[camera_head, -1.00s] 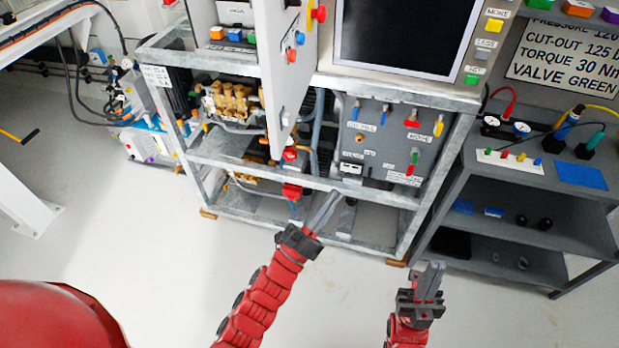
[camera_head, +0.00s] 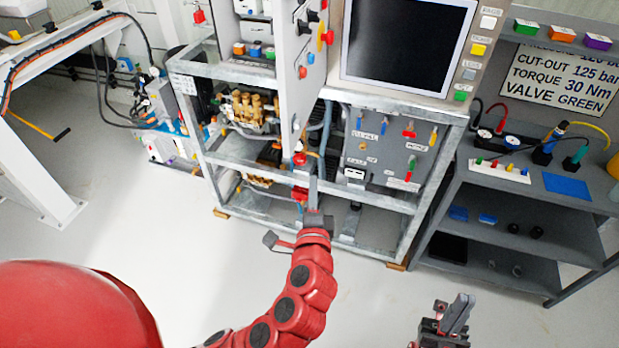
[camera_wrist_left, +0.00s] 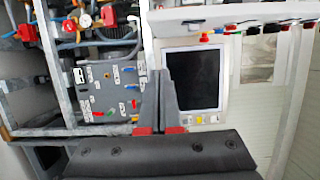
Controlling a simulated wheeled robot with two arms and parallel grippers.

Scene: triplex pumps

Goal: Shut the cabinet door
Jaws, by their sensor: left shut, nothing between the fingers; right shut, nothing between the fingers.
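The cabinet door (camera_head: 300,75) is a light grey panel with colored knobs on it. It stands open, swung out from the metal frame towards me, left of the screen. My left gripper (camera_head: 313,188) is shut and empty, with its fingers pointing up just below the door's lower end; I cannot tell if they touch it. My right gripper (camera_head: 464,308) is shut and empty, low at the right, away from the cabinet.
The cabinet frame (camera_head: 385,200) holds brass pumps (camera_head: 250,108), a valve panel (camera_head: 385,148) and a screen (camera_head: 408,42). A grey shelf unit (camera_head: 535,205) stands to the right. A white bench frame (camera_head: 40,180) stands at the left. The floor in front is clear.

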